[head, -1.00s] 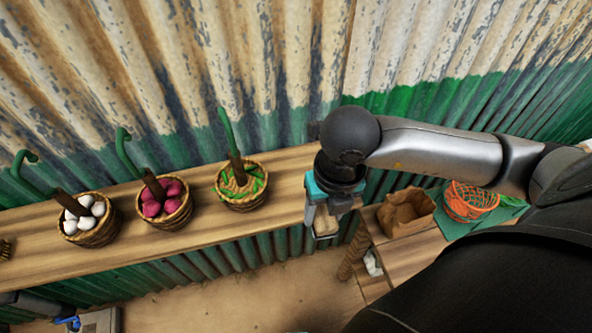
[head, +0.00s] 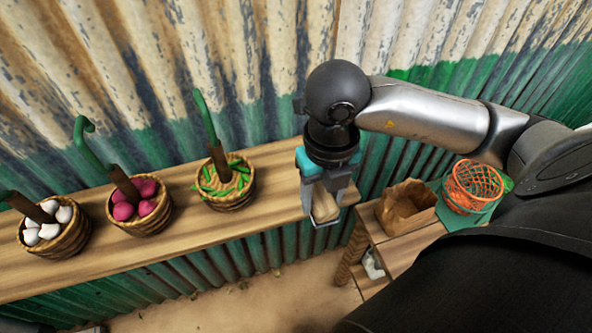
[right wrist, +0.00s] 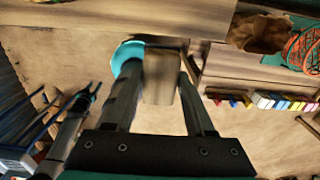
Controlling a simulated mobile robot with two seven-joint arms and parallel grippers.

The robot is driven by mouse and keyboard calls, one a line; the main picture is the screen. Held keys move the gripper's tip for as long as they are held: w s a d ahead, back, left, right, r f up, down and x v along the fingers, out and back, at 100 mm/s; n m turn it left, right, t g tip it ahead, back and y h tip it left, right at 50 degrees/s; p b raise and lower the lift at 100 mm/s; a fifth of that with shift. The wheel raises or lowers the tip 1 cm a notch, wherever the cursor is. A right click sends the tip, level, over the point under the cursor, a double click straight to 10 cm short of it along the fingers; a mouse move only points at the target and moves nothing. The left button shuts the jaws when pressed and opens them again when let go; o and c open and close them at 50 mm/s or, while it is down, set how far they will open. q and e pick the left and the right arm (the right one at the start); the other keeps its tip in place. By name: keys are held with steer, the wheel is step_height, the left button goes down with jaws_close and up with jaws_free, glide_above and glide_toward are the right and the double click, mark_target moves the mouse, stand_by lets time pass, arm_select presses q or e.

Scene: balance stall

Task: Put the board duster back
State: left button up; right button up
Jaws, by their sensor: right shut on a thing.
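My right gripper (head: 322,214) is shut on a pale beige block, which I take to be the board duster (head: 325,204). It hangs down in front of the right end of the wall shelf (head: 275,200). In the right wrist view the block (right wrist: 159,78) sits between the two dark fingers, slightly blurred. Much of it is hidden by the gripper in the head view. My left gripper is not clearly seen in either view.
Baskets of white (head: 55,235), magenta (head: 140,212) and green (head: 226,185) produce stand along the shelf. A lower table at the right holds a paper bag (head: 405,208) and an orange basket (head: 472,188). Several coloured boxes (right wrist: 290,104) show in the right wrist view.

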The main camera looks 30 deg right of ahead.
steer(key=p, duration=0.1)
glide_above(296, 174)
step_height(296, 174, down, 2)
steer(key=shift+s+f, duration=0.1)
steer(key=shift+s, duration=0.05)
step_height(296, 174, down, 4)
steer(key=shift+a+f, duration=0.1)
steer(key=shift+f, duration=0.05)
steer(key=shift+w+f+p, duration=0.15)
steer(key=shift+w+p, duration=0.05)
steer(key=shift+p, duration=0.15)
steer(key=shift+f, duration=0.15)
steer(key=o, duration=1.2)
